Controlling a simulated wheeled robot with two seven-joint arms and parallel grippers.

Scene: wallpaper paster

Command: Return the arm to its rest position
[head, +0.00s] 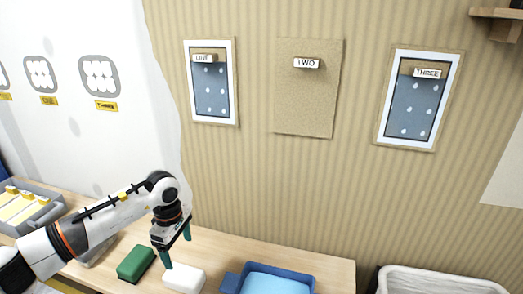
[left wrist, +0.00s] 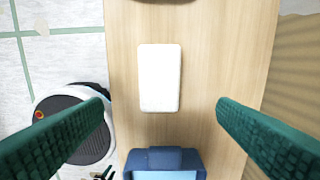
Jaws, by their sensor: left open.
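My left gripper (head: 177,248) comes in from the left in the head view. Its green fingers point down over the wooden table, above and beside a white block (head: 184,278). In the left wrist view the two fingers (left wrist: 160,130) are spread wide with nothing between them. The white block (left wrist: 160,78) lies flat on the table below, apart from the fingers. My right gripper is in neither view.
A green block (head: 136,263) and a blue tray (head: 228,283) with light blue contents stand on the table (head: 330,270). A grey tray (head: 55,205) is at far left, a white bin (head: 440,278) at right. Panels marked ONE (head: 187,90), TWO (head: 280,110) and THREE (head: 384,130) hang on the wall.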

